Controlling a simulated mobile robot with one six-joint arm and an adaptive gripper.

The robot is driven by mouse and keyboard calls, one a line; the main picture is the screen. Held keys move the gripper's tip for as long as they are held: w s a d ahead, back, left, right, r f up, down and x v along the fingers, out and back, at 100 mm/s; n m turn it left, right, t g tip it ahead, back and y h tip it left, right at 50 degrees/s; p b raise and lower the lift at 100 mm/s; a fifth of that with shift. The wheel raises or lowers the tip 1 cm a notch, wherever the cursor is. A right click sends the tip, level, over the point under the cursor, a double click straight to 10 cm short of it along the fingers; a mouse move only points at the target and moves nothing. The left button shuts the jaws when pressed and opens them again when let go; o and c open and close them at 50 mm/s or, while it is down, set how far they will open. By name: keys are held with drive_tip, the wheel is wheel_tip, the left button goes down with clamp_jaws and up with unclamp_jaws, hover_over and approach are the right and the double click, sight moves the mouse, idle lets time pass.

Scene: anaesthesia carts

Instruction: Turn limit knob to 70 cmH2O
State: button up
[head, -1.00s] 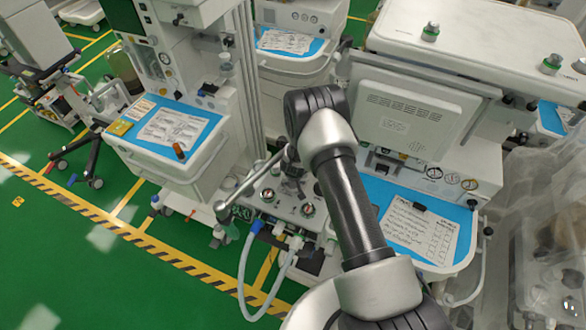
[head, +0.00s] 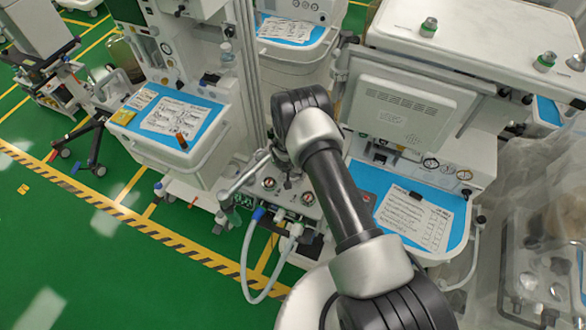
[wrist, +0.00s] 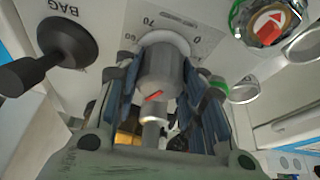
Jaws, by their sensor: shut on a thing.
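The limit knob (wrist: 160,72) is a grey cylinder with a red mark on its side, in the middle of the wrist view. A white collar surrounds its base on a pale panel. The printed numbers 70 and 0 show beside it. My gripper (wrist: 165,85) has its dark blue pads on both sides of the knob and is shut on it. The red mark faces the camera; the exact setting cannot be read. In the head view my wrist (head: 283,155) is over the control panel (head: 262,205), and the knob is hidden.
A black lever (wrist: 65,42) marked BAG is close to the left finger. A green-ringed dial with a red arrow (wrist: 268,25) is at upper right. In the head view, a pale hose (head: 248,275) hangs below the panel, and a blue-topped tray (head: 385,195) is to the right.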

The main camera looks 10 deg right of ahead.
drive_tip(key=shift+w+r+m, duration=0.15)
drive_tip(key=shift+w+m, duration=0.05)
drive_tip(key=shift+m, duration=0.1)
idle(0.4)
drive_tip(key=o, duration=1.1)
drive_tip(key=shift+s, duration=0.15)
drive_tip(key=v, duration=0.5)
drive_tip(key=shift+s+a+r, duration=0.1)
drive_tip(key=shift+s+a, duration=0.05)
drive_tip(key=shift+a, duration=0.05)
drive_tip(key=s+a, duration=0.2)
drive_tip(key=s, duration=0.1)
drive_tip(key=s+a, duration=0.2)
drive_tip(key=s, duration=0.1)
drive_tip(key=s+a, duration=0.2)
drive_tip(key=s, duration=0.2)
drive_tip(key=shift+f, duration=0.2)
drive_tip(key=shift+w, duration=0.1)
